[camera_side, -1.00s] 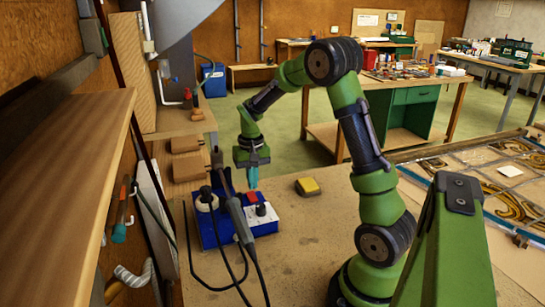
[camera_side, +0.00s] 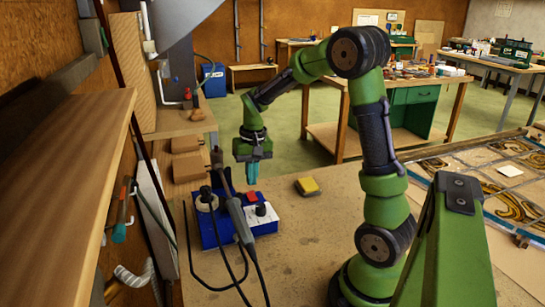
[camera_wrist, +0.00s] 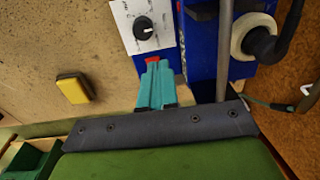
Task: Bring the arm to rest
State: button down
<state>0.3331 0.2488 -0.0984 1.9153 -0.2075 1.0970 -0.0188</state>
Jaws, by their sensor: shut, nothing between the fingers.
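My gripper (camera_side: 252,172) hangs from the green arm above the work table, pointing down. Its teal fingers are shut with nothing between them. In the side view it is just behind the blue soldering station (camera_side: 232,222). In the wrist view the teal fingertips (camera_wrist: 157,72) show in front of the station's red switch (camera_wrist: 152,59) and partly cover it. I cannot tell the exact height above the table.
A yellow sponge (camera_side: 307,186) lies right of the station; it also shows in the wrist view (camera_wrist: 74,88). A soldering iron (camera_side: 238,214) stands at the station with loose cables. The leaded panel (camera_side: 490,180) lies at the right. The table's middle is clear.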

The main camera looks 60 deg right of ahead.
jog(key=s+a+r+n+t+y, duration=0.1)
jog(key=s+a+r+n+t, duration=0.1)
jog(key=s+a+r, duration=0.3)
jog(key=s+a+r+n+t, duration=0.2)
jog(key=s+a+r+t, duration=0.2)
jog(key=a, duration=0.9)
jog(key=s+r, duration=0.2)
jog(key=s, duration=0.1)
jog(key=shift+r+n+y, duration=0.2)
jog(key=shift+n+y, duration=0.1)
jog(key=shift+y, duration=0.1)
